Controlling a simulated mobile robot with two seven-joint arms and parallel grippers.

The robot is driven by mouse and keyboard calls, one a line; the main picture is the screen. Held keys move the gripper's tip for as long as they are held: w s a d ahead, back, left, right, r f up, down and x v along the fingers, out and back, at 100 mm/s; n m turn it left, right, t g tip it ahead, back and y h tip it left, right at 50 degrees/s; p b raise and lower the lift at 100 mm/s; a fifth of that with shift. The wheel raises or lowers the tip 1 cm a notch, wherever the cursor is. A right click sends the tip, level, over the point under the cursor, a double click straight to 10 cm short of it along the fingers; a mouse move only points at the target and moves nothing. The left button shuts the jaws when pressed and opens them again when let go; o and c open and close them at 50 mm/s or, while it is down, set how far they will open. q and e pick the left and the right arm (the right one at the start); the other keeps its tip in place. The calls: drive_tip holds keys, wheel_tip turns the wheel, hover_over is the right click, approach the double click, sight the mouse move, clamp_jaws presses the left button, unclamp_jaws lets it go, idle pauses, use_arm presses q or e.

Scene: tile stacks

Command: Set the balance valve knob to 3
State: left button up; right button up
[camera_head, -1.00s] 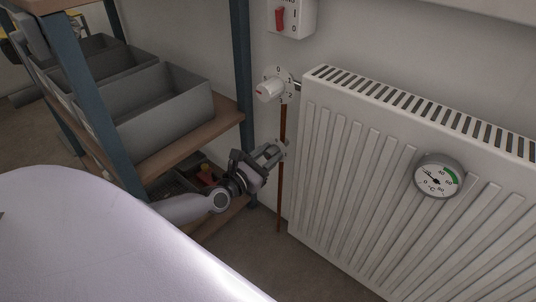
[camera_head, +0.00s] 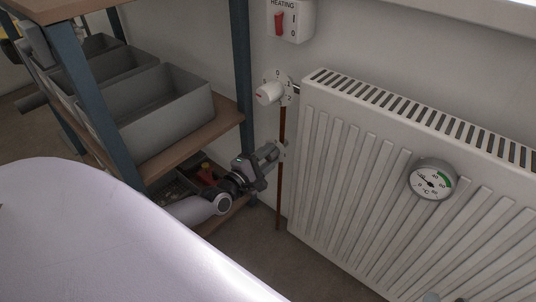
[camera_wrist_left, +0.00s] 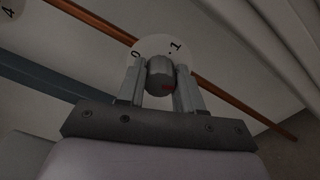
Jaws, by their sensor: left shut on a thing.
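My left gripper (camera_head: 272,153) is beside the copper pipe, low at the left end of the radiator. In the left wrist view its fingers (camera_wrist_left: 160,84) are shut on a grey round knob (camera_wrist_left: 158,70) with a red mark. Behind this knob is a pale round dial (camera_wrist_left: 168,45), where 0 and 1 can be read; the rest is hidden. In the head view the gripper largely hides this knob. A second, white knob (camera_head: 267,94) with a red mark sits higher on the pipe, apart from the gripper, before a dial reading 0, 1, 2. My right gripper is not in view.
The ribbed white radiator (camera_head: 360,170) carries a round temperature gauge (camera_head: 432,181). A heating switch (camera_head: 281,23) is on the wall above. A shelf with a blue post (camera_head: 240,60) and grey bins (camera_head: 165,110) stands close left of the gripper. The copper pipe (camera_head: 281,125) runs vertically.

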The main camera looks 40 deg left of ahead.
use_arm(q)
drive_tip(key=shift+d+r+m, duration=0.1)
drive_tip(key=shift+m, duration=0.9)
drive_tip(key=m+p, duration=0.1)
drive_tip(key=m, duration=0.2)
drive_tip(key=shift+m+p, duration=0.3)
drive_tip(key=shift+m, duration=0.9)
drive_tip(key=m+p, duration=0.1)
drive_tip(key=m, duration=0.1)
drive_tip(key=m+p, duration=0.1)
drive_tip(key=m, duration=0.1)
drive_tip(key=shift+f+m, duration=0.2)
drive_tip(key=shift+m, duration=1)
drive_tip(key=m+p, duration=0.1)
drive_tip(key=m, duration=0.1)
drive_tip(key=shift+m, duration=0.4)
drive_tip(key=m, duration=0.3)
drive_tip(key=shift+f+p, duration=0.1)
drive_tip(key=shift+p, duration=0.2)
drive_tip(key=shift+m, duration=1.3)
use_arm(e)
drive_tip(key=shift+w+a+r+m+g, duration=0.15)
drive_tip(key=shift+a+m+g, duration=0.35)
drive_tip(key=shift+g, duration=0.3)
